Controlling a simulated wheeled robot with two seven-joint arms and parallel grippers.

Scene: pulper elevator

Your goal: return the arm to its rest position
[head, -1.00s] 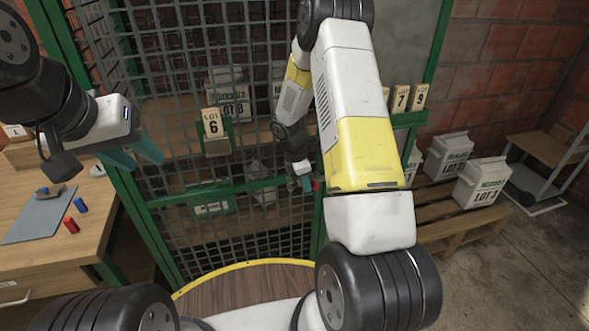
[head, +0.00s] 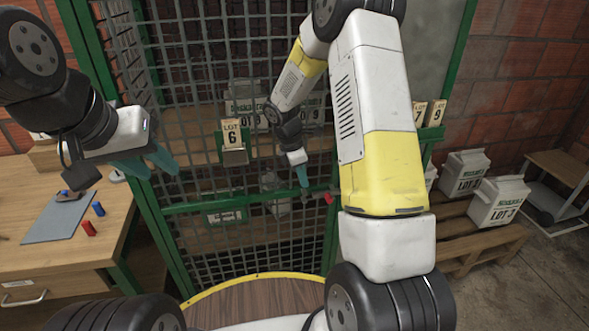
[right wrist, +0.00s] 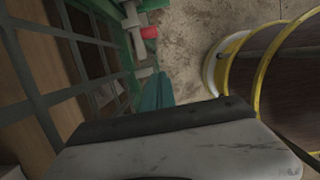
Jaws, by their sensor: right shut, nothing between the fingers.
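My right arm (head: 380,160) reaches forward over the round wooden platform to the green-framed mesh cage door. My right gripper (head: 303,177) has teal fingers, is shut and empty, and points down in front of the mesh, left of a red-tipped latch (head: 328,198). In the right wrist view its teal fingers (right wrist: 157,92) show beyond the wrist housing, with the red latch end (right wrist: 149,32) apart from them. My left gripper (head: 160,172) hangs at the left, before the cage's left post; its two teal fingers are apart with nothing visible between them.
A desk (head: 100,235) is at the left. Sacks (head: 497,200) stand on a wooden pallet (head: 480,245) at the right. Concrete floor (head: 540,275) is open at lower right.

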